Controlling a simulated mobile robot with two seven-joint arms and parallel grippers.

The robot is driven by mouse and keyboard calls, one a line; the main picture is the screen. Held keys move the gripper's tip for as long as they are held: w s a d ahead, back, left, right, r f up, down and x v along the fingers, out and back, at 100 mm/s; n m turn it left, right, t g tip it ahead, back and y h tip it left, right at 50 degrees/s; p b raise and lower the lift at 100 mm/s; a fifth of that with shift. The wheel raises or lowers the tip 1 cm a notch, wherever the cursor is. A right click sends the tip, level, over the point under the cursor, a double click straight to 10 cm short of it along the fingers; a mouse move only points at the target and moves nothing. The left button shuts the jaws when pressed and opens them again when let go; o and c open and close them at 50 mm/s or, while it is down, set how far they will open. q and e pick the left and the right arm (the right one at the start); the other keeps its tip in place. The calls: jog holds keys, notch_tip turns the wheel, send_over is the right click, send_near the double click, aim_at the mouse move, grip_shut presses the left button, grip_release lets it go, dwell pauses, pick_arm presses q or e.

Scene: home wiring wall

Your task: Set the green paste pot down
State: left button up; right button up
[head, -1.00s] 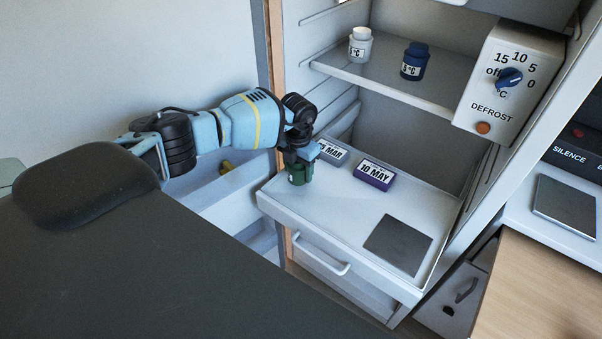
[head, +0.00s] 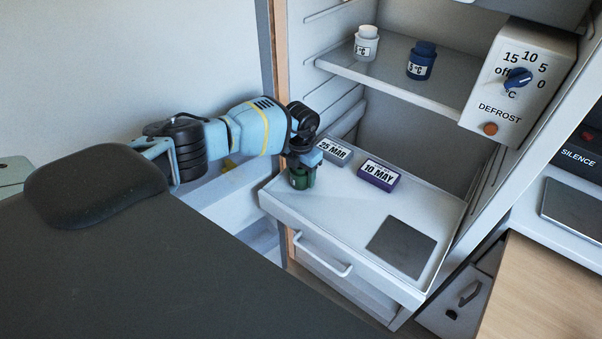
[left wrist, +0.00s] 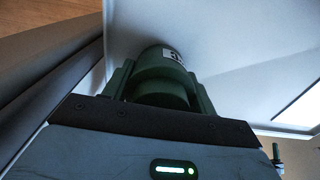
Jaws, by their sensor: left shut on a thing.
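The green paste pot (head: 299,181) is at the left end of the white pull-out shelf (head: 335,215) in the fridge. My left gripper (head: 303,163) is shut on it from above. In the left wrist view the pot (left wrist: 162,72) sits between the two green fingers (left wrist: 163,85), with part of a label showing. Its base is at or just above the shelf surface; I cannot tell whether it touches. My right gripper is not in view.
A grey block marked 25 MAR (head: 334,151) and a purple block marked 10 MAY (head: 379,174) lie right of the pot. A dark square plate (head: 401,247) lies at the front right. White (head: 366,42) and blue (head: 421,61) pots stand on the upper shelf.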

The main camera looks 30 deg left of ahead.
pick_arm(q)
jog(key=o, duration=1.7)
jog(key=shift+f, duration=0.1)
